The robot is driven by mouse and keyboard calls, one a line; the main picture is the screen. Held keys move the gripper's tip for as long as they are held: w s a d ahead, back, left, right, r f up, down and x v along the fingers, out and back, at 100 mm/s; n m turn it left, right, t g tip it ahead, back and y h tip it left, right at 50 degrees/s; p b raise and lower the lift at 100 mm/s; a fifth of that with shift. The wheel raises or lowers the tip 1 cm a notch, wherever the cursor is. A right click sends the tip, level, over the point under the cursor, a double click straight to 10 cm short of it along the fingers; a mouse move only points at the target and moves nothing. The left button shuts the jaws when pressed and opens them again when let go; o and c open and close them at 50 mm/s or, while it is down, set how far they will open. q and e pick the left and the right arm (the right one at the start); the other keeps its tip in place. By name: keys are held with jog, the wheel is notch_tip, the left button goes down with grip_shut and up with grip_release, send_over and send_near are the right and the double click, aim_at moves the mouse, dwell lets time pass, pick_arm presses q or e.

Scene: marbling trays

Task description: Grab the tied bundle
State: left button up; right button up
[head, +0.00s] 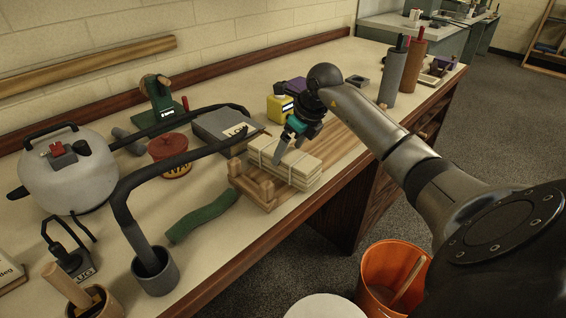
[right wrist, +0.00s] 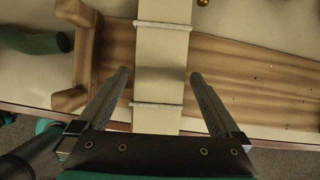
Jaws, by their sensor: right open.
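The tied bundle (head: 290,161) is a stack of pale flat slabs bound with light cord, lying on a wooden board with a raised end frame (head: 252,186). In the right wrist view the bundle (right wrist: 162,72) runs up the middle as a pale strip with two cord bands. My right gripper (head: 285,148) is above the bundle in the head view. Its two fingers (right wrist: 158,80) are spread, one on each side of the strip, with nothing held. I cannot tell how far the fingertips are above the board. My left gripper does not show.
A green curved cloth roll (head: 202,217) lies left of the board. A grey box (head: 222,132) and a yellow container (head: 281,108) stand behind. The table's front edge is close, with an orange bucket (head: 394,270) on the floor below.

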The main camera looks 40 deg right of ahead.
aim_at(286, 153)
jog(key=b+x, duration=0.1)
jog(key=x, duration=0.1)
jog(key=shift+w+a+f, duration=0.2)
jog(key=shift+f, duration=0.15)
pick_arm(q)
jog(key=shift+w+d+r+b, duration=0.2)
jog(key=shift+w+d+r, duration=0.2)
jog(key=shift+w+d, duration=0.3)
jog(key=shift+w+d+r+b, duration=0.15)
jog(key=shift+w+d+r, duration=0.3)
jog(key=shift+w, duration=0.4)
pick_arm(e)
jog(key=shift+x, duration=1)
jog(key=c, duration=1.5)
grip_shut()
jog(key=shift+r, duration=0.2)
